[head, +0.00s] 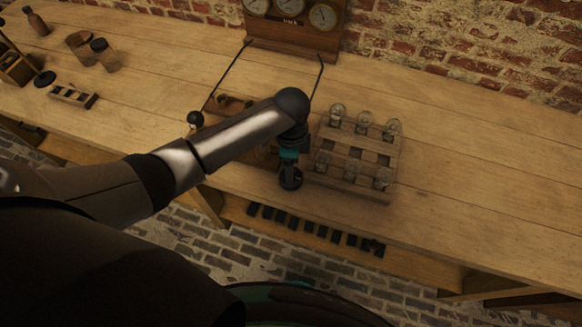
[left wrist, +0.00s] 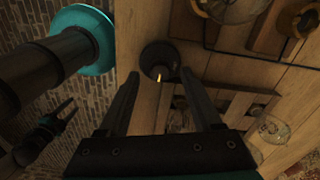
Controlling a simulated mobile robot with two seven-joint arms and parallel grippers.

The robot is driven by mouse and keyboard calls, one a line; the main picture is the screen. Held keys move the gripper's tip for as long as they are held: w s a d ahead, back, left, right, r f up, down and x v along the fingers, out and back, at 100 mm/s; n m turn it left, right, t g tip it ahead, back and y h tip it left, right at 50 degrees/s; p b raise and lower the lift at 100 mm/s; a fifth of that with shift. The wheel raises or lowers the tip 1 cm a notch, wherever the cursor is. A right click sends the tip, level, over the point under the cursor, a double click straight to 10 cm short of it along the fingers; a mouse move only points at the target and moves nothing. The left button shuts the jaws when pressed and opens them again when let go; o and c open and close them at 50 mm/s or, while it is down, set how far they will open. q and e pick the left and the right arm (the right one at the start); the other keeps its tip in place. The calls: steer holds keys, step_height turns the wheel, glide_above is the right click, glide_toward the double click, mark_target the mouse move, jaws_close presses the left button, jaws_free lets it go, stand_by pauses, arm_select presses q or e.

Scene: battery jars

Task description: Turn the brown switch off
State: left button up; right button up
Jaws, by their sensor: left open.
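The switch is a dark round base with a small brass lever, seen in the left wrist view (left wrist: 158,62). It also shows at the bench's front edge in the head view (head: 291,180). It looks nearly black in this light, so its brown colour is hard to confirm. My left gripper (left wrist: 159,75) is open and empty, its fingertips on either side of the lever in the picture. Whether they touch it I cannot tell. In the head view my left gripper (head: 290,172) points down over the switch. My right gripper (left wrist: 62,116) seems to show small and dark beyond the bench edge.
A wooden rack (head: 350,190) of glass jars stands just right of the switch. A board with gauges (head: 290,10) stands at the back, with wires running forward. The bench right of the rack is clear.

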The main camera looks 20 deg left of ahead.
arm_select(q)
steer(key=shift+f, duration=0.8)
steer(key=shift+c, duration=0.3)
jaws_close()
